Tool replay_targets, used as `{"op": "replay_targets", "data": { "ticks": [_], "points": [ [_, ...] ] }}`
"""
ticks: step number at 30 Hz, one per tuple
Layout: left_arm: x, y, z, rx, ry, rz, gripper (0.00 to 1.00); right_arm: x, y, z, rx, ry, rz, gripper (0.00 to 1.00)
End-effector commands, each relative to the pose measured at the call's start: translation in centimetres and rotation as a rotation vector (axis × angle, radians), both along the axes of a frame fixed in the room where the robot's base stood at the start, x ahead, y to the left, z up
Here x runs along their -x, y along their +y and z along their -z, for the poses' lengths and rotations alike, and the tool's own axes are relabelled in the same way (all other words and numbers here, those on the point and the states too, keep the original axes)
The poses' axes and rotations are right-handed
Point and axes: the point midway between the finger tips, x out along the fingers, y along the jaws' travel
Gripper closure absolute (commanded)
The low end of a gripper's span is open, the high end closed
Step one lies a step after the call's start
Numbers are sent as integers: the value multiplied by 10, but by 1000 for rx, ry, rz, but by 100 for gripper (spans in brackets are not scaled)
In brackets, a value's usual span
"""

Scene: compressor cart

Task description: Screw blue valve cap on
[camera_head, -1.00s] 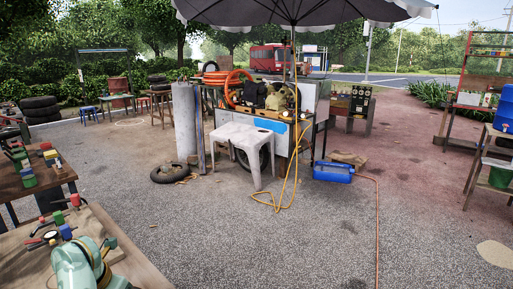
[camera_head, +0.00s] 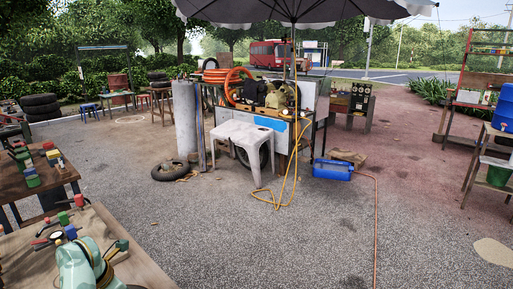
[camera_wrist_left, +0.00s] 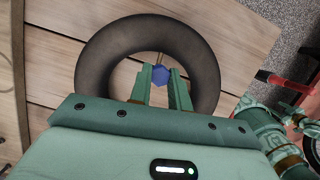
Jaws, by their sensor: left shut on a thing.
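In the left wrist view, my left gripper (camera_wrist_left: 162,82) is shut on a small blue valve cap (camera_wrist_left: 161,75). Its two green fingers stand on either side of the cap. The cap is inside the opening of a dark tyre or tube ring (camera_wrist_left: 205,58), which lies on a wooden plank top (camera_wrist_left: 50,75). A thin brass-coloured stem (camera_wrist_left: 160,58) shows just beyond the cap, toward the ring's far inner edge. I cannot tell whether cap and stem are threaded together. In the head view my teal arm covers the work spot at lower left. My right gripper is not identifiable.
Red, green and blue small parts stand on the near bench (camera_head: 140,268); a red-handled piece (camera_wrist_left: 272,79) lies right of the ring. Another wooden table (camera_head: 50,188) holds coloured blocks. A white stool (camera_head: 240,135) and blue box (camera_head: 333,169) stand farther off on open ground.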

Motion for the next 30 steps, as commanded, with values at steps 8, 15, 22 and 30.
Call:
{"op": "replay_targets", "data": {
  "ticks": [8,15,22,30],
  "points": [
    [0,1,-1,-1,2,39,100,-1,2,-4,-2,-3,1,48],
    [0,2,-2,0,2,235,100,-5,2,-18,-3,-13,1,48],
    [0,1,1,0,2,280,100,-5,2,-18,-3,-13,1,48],
    [-1,1,1,0,1,277,56,-5,2,-18,-3,-13,1,48]
  ]
}}
